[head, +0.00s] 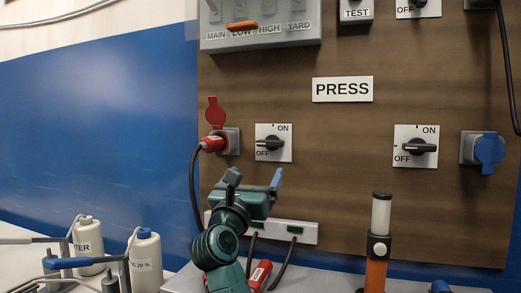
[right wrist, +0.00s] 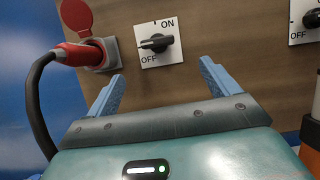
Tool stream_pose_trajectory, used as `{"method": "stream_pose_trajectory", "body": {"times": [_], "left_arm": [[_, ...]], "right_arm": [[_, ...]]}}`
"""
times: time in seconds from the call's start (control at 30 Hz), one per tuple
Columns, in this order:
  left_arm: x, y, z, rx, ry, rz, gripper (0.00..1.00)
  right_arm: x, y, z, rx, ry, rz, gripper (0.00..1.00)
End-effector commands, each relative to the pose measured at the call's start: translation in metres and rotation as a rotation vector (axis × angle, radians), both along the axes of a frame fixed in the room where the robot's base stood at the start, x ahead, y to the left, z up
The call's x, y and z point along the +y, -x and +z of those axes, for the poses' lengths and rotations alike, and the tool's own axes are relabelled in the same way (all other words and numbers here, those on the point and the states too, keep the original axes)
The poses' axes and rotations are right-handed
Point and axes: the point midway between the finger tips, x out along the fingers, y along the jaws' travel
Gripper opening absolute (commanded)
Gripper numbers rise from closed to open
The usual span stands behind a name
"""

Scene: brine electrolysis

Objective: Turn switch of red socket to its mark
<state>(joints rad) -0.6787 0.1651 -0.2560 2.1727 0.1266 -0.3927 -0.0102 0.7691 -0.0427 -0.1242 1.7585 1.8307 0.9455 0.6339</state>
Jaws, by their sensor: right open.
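The red socket (head: 218,139) is on the brown panel, its red lid up and a red plug with a black cable in it. It also shows in the right wrist view (right wrist: 88,52). Its switch (head: 270,143) is just to the right, a black knob on a white plate marked ON at top and OFF at lower left. The knob lies about level, its pointer to the left near OFF; it also shows in the right wrist view (right wrist: 157,43). My right gripper (head: 254,179) is open and empty, below the switch and apart from it. My left gripper is not in view.
A second ON/OFF switch (head: 417,146) and a blue socket (head: 487,149) are to the right. A white strip (head: 306,233) with cables is behind my right arm. A torch-like post (head: 379,240) stands right of it. White bottles (head: 145,260) stand at lower left.

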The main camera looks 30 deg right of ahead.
Motion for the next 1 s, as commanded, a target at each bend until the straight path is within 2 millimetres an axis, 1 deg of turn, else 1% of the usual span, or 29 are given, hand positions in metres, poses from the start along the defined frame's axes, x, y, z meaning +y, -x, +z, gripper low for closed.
{"method": "stream_pose_trajectory", "body": {"times": [0.17,0.27,0.37,0.7,0.8,1.0], "left_arm": [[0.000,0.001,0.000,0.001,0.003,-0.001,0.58],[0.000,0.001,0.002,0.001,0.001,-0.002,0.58],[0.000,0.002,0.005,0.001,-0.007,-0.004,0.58],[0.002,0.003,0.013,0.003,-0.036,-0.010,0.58],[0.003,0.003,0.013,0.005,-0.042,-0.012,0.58],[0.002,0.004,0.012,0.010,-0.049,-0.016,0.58]], "right_arm": [[-0.002,-0.002,0.005,-0.015,-0.039,0.015,0.87],[-0.007,-0.007,0.008,-0.014,-0.039,0.015,0.87],[-0.019,-0.016,0.015,-0.014,-0.038,0.013,0.87],[-0.068,-0.058,0.043,-0.013,-0.036,0.011,0.87],[-0.080,-0.067,0.048,-0.012,-0.037,0.011,0.87],[-0.091,-0.079,0.053,-0.013,-0.038,0.015,0.87]]}}
